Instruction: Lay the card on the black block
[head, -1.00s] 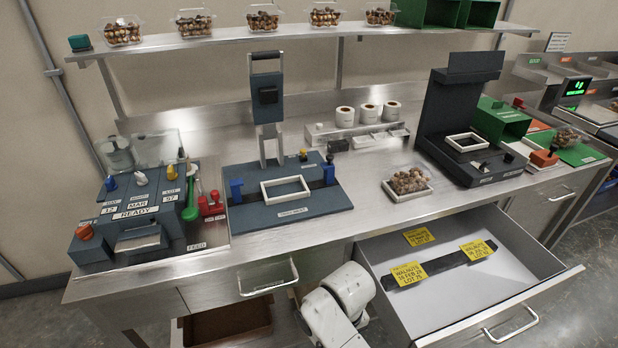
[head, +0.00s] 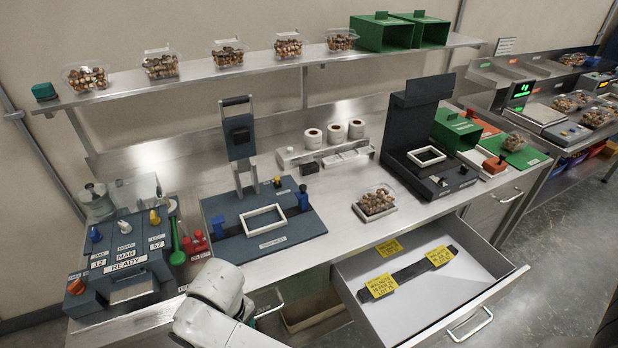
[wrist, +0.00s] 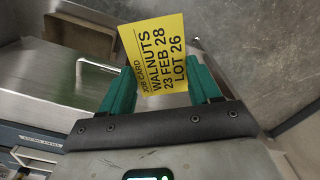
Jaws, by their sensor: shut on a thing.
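In the wrist view, my gripper (wrist: 163,84) has its green fingers shut on a yellow card (wrist: 154,42). The card reads job card, walnuts, 23 Feb 28, lot 26, and sticks out beyond the fingertips, slightly tilted. In the head view my arm is at the lower middle; the gripper and held card are hidden there. A small black block (head: 309,168) sits on the bench in front of the white rolls. A long black bar (head: 411,270) lies in the open drawer with yellow cards at its ends; I cannot tell which is the task's block.
The open drawer (head: 505,283) sticks out at front right, with another yellow card (head: 389,248) at its back. A blue press with a white frame (head: 263,219) stands mid-bench. A walnut tray (head: 376,201) and a dark stand (head: 408,133) are to its right.

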